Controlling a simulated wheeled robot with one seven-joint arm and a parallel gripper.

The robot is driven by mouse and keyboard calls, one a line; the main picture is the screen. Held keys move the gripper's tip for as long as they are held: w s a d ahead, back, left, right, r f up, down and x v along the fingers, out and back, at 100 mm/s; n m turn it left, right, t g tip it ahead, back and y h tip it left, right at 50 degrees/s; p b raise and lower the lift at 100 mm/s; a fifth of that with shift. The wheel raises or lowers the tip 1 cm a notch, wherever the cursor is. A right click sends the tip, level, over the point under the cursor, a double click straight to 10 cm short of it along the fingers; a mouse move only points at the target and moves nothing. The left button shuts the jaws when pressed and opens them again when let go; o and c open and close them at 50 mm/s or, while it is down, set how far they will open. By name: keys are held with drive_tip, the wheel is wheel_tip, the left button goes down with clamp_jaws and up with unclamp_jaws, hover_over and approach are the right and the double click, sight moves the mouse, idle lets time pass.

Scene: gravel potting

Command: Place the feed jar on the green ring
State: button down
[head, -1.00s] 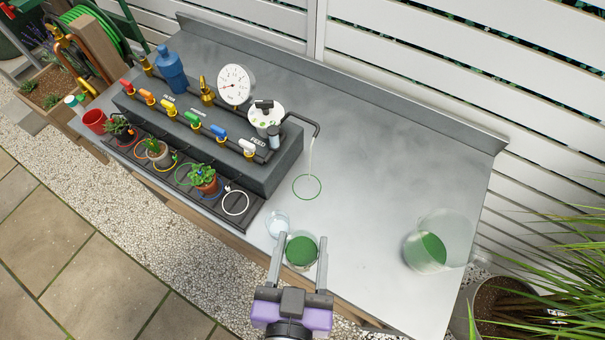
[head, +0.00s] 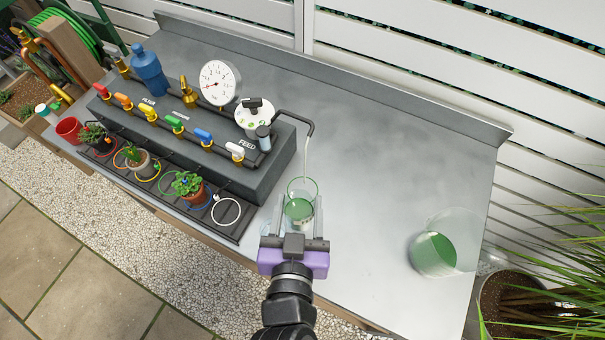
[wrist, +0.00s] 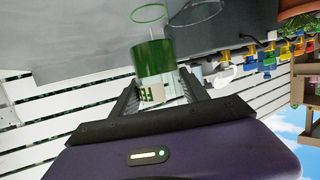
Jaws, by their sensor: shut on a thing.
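The feed jar (head: 300,210) is a clear jar with green contents, and part of a label reading "FE" shows on it in the wrist view (wrist: 155,62). My gripper (head: 298,217) is shut on the jar, with a finger on each side. The green ring (head: 303,178) is a thin outline on the grey bench below the feed spout. In the head view the jar overlaps the ring's near part. In the wrist view the ring (wrist: 149,6) shows just past the jar. I cannot tell whether the jar touches the bench.
A thin stream falls from the spout (head: 308,130) behind the jar. The valve block (head: 230,170) and potted plants are left. A large clear jar (head: 436,253) with green contents stands right. The bench between is clear.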

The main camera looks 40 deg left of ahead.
sight(298, 228)
drive_tip(key=w+a+p, duration=0.2)
drive_tip(key=w+a, duration=0.4)
drive_tip(key=w, duration=0.2)
drive_tip(key=shift+d+f, duration=0.1)
drive_tip(key=shift+f, duration=3.35)
drive_tip(key=shift+b, duration=0.3)
drive_tip(key=shift+f, duration=0.2)
drive_tip(key=c, duration=0.6)
unclamp_jaws()
drive_tip(key=shift+r, duration=0.1)
drive_tip(key=shift+s+d, duration=0.1)
drive_tip(key=b+v, duration=0.1)
drive_tip(key=v, duration=1)
drive_tip(key=shift+s+d+r+b, duration=0.2)
drive_tip(key=shift+s+r+b, duration=0.05)
drive_tip(key=shift+s+b, duration=0.1)
